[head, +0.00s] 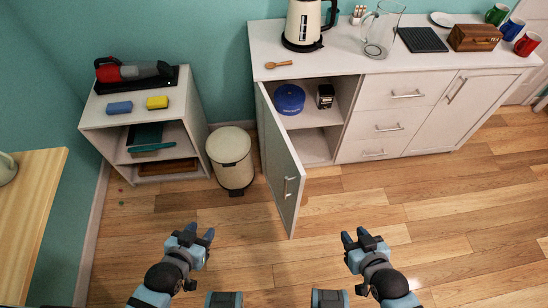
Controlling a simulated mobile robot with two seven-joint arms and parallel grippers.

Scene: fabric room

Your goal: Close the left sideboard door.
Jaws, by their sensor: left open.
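The left sideboard door (282,165) stands wide open, swung out toward me from the left edge of the white sideboard (376,146). Its metal handle (287,187) is near the free edge. The open compartment shows a blue pot (290,98) and a small black container (325,96) on the upper shelf. My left gripper (198,234) is open and empty, left of the door and nearer to me. My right gripper (359,236) is right of the door and nearer to me, with its fingers apart and nothing between them. Neither touches the door.
A cream bin (231,160) stands left of the door. A small shelf unit (152,141) is further left, and a wooden table (28,207) is at the left edge. A kettle (303,24) and glass pitcher (381,30) stand on the sideboard. The floor right of the door is clear.

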